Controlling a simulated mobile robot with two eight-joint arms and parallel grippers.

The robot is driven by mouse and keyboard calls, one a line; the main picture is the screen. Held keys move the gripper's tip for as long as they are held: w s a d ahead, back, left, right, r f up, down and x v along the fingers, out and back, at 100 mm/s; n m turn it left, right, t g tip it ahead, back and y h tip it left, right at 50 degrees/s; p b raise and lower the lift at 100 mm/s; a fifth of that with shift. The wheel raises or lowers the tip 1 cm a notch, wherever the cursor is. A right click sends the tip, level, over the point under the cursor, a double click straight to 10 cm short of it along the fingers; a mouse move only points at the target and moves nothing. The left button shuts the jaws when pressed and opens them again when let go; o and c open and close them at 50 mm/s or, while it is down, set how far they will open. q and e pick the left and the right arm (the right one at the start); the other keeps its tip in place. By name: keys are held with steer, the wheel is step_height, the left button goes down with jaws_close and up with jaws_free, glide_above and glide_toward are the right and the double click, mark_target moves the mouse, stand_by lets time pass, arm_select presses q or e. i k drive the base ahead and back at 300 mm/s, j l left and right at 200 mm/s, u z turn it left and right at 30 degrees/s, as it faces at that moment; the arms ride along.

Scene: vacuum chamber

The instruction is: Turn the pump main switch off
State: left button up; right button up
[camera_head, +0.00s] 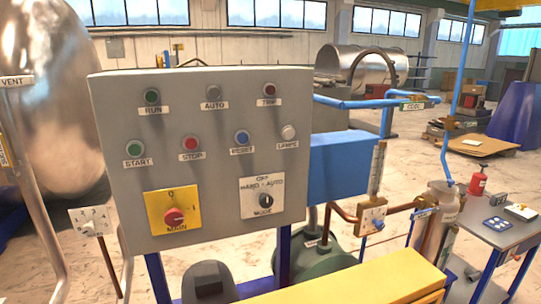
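The pump main switch is a red knob (174,217) on a yellow plate (155,234) at the lower left of a grey control panel (215,190). The plate reads MAIN below the knob and 0 above it. The knob's pointing direction is too small to read surely; it does not clearly line up with the 0. Nothing covers or touches it. Neither my left nor my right gripper is in view.
The panel also carries a mode selector (266,201), a green start button (135,147), a red stop button (191,142) and lamps. A yellow cover (350,285) lies below right. Pipes and a vessel (62,100) stand left, a small table (505,235) right.

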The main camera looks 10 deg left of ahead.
mark_target(174, 218)
steer(key=u, duration=1.25)
steer(key=k+j+z, duration=0.15)
steer(key=j, duration=0.3)
steer(key=j+z, duration=0.2)
steer(key=j, duration=0.2)
steer(key=k, duration=0.05)
